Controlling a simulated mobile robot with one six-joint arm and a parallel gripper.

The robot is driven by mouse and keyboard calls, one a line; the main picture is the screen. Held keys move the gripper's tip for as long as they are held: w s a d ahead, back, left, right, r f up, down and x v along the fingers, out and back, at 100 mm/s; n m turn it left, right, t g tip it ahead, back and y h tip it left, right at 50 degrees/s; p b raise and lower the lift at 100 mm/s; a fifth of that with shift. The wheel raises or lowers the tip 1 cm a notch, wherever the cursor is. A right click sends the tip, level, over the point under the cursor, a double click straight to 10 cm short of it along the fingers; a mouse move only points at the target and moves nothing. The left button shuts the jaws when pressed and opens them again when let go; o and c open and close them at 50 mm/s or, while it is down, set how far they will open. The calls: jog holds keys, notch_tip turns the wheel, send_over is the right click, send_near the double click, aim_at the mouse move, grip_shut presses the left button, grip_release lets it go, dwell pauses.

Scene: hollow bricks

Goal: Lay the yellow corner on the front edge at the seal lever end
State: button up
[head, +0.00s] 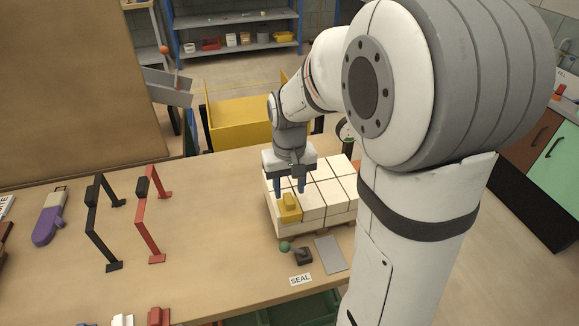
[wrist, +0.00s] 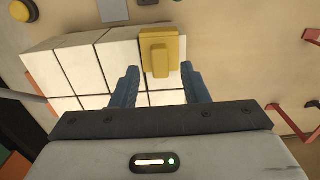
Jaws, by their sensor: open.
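The yellow corner (head: 289,208) lies on the front-left corner of the white block stack (head: 330,205), at the end nearest the seal lever. In the wrist view the yellow corner (wrist: 160,52) has a raised block on a flat plate and sits at the stack's edge. My gripper (head: 290,188) is open just above and behind it. In the wrist view the blue fingers of my gripper (wrist: 160,70) stand apart, one on each side, with gaps to the yellow corner. The seal lever's green knob (head: 285,246) and dark base (head: 304,256) are in front of the stack.
A grey plate (head: 330,254) and a SEAL label (head: 300,280) lie near the lever. A black frame (head: 98,225) and a red frame (head: 150,215) stand on the left. A yellow bin (head: 238,122) is behind the table. The table between the red frame and the stack is clear.

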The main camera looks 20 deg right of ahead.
aim_at(290, 200)
notch_tip(290, 200, up, 10)
jog(key=s+f+t, duration=0.3)
jog(key=s, duration=1.1)
jog(key=shift+s+f, duration=0.15)
jog(key=shift+f, duration=0.1)
